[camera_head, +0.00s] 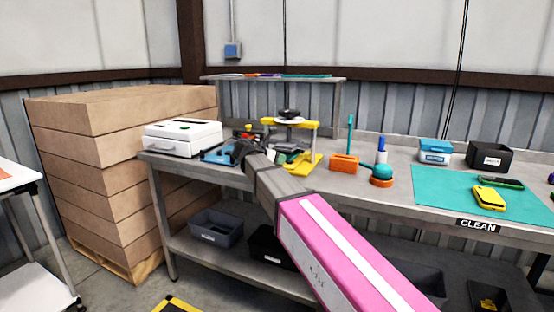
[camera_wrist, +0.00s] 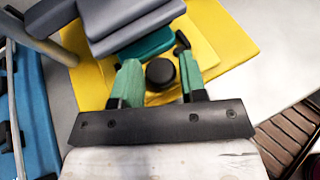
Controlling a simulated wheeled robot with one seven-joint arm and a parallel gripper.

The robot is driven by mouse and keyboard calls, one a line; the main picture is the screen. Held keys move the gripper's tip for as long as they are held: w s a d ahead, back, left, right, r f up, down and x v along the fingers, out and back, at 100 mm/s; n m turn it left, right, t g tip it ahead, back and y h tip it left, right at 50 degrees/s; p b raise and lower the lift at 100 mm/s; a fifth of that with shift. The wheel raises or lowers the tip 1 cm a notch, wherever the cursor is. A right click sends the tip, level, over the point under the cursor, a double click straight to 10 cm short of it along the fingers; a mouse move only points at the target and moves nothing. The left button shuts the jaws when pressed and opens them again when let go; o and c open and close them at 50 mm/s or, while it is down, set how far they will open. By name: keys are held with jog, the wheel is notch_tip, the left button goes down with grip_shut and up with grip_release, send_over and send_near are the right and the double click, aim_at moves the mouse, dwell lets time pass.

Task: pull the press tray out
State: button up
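The yellow press (camera_head: 303,148) stands on the steel bench, with a black knob on top. In the wrist view its yellow base (camera_wrist: 225,40) lies under grey plates (camera_wrist: 125,18) and a teal piece (camera_wrist: 150,46), which may be part of the press tray. A round black knob (camera_wrist: 160,73) sticks out towards me below the teal piece. My gripper (camera_wrist: 160,78) is open, its two green fingers on either side of this knob with narrow gaps. In the head view my gripper (camera_head: 243,150) is at the press's left side, partly hidden by my arm.
A white box-like device (camera_head: 182,137) stands left on the bench, with a blue object (camera_head: 216,155) beside my gripper. Cartons (camera_head: 120,150) are stacked at left.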

grip_shut()
jog(key=s+a, duration=0.5)
jog(key=s, duration=0.9)
jog(key=shift+s+a, duration=0.2)
jog(key=shift+s, duration=0.15)
grip_release()
jog(key=v, duration=1.1)
jog(key=shift+w+r, duration=0.1)
